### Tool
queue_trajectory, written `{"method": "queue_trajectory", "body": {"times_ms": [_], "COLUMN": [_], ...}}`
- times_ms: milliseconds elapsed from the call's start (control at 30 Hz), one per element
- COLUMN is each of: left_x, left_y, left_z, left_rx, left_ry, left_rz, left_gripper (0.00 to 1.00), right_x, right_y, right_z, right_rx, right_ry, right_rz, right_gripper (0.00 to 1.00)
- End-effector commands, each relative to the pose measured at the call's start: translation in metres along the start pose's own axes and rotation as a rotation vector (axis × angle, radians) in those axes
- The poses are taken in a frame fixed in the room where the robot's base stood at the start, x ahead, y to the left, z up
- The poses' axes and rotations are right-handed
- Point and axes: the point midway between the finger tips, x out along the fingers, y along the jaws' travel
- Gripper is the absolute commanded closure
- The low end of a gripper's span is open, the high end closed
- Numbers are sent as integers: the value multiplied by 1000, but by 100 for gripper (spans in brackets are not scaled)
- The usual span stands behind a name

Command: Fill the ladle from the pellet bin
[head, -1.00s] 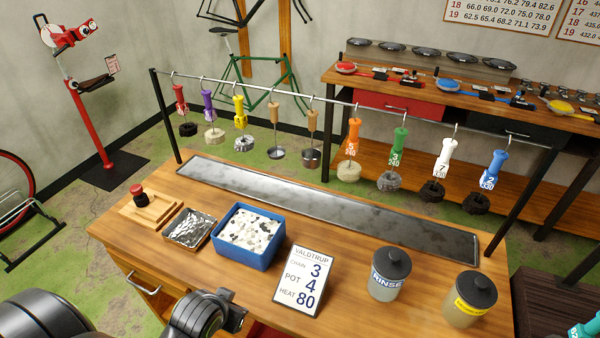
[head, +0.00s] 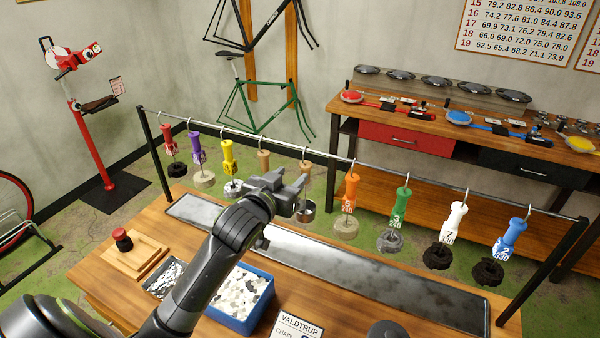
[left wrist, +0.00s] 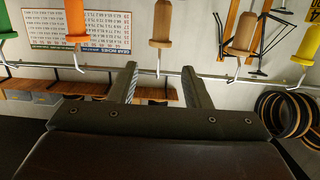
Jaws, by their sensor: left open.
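The ladle, a wooden-handled tool with a steel cup (head: 306,213), hangs on the rail between the orange tool and another wooden-handled tool. My left gripper (head: 290,188) is open and empty in front of it, partly hiding its lower handle and cup. In the left wrist view, which is upside down, the ladle's wooden handle (left wrist: 160,24) lies beyond and between the open fingers, apart from them. The pellet bin (head: 246,318) is a blue box of white, grey and dark pellets on the bench, partly hidden behind my left arm.
The other wooden-handled tool (head: 263,160) and the orange-handled tool (head: 352,190) hang close on either side. Several coloured tools share the rail (head: 400,177). A long metal tray (head: 360,262) lies below. A small foil-like tray (head: 163,280) sits left of the bin.

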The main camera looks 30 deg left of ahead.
Motion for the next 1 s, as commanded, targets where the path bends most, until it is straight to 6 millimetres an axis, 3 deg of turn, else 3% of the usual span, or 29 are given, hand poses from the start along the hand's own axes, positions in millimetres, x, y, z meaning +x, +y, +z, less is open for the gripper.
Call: {"method": "queue_trajectory", "body": {"times_ms": [200,700,800,1000], "left_x": [27,95,95,96], "left_y": [0,0,0,0], "left_z": [0,4,19,31], "left_rx": [-1,-1,0,0], "left_ry": [-1,-4,-5,-4], "left_rz": [-1,-1,-1,0], "left_gripper": [56,56,56,56], "right_x": [-1,1,9,14], "right_y": [7,6,6,2], "right_z": [16,-1,2,3], "right_rx": [-1,-4,-3,-1], "right_ry": [-24,1,-1,-3], "right_rz": [8,8,8,4], "right_gripper": [64,64,64,64]}}
